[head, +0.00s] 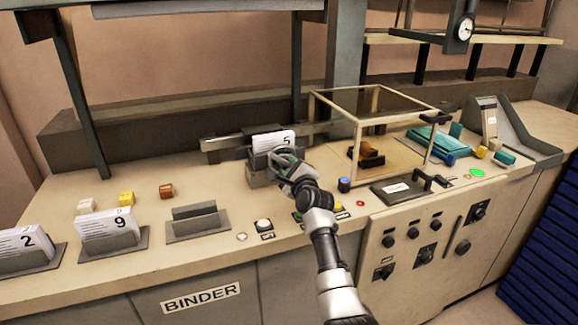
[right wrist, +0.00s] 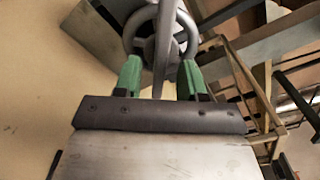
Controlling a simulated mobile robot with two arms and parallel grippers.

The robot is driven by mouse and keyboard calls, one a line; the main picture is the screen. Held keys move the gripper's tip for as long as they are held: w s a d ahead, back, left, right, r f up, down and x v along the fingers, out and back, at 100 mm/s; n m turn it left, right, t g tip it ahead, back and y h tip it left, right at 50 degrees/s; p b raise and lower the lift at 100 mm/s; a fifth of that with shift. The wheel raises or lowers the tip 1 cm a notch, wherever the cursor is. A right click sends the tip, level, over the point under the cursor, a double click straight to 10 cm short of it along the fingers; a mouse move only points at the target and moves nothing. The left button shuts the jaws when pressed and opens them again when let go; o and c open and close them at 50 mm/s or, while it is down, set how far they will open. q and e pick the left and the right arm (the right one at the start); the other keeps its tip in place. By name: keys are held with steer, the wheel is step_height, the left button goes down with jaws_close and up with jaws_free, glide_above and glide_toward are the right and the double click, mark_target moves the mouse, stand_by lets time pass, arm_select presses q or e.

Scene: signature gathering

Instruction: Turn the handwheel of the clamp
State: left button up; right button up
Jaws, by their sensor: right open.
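The clamp (head: 262,172) stands on the bench near the middle of the head view, with a white card stack marked 5 (head: 272,141) in it. Its grey handwheel (right wrist: 136,38) shows as a ring with spokes at the top of the right wrist view. My right gripper (head: 284,160) is at the front of the clamp and covers part of the wheel in the head view. In the right wrist view its green fingertips (right wrist: 160,64) are apart, one on each side of a grey bar, at the wheel's lower rim. I cannot tell whether they touch it. My left gripper is out of view.
Holders with stacks marked 9 (head: 109,226) and 2 (head: 27,243) and an empty holder (head: 198,222) stand to the left. A glass-sided case (head: 357,125) stands close to the right of the clamp. A round white button (head: 263,224) is on the bench in front.

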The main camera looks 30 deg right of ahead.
steer(key=shift+w+d, duration=0.15)
steer(key=shift+w, duration=0.4)
jaws_close()
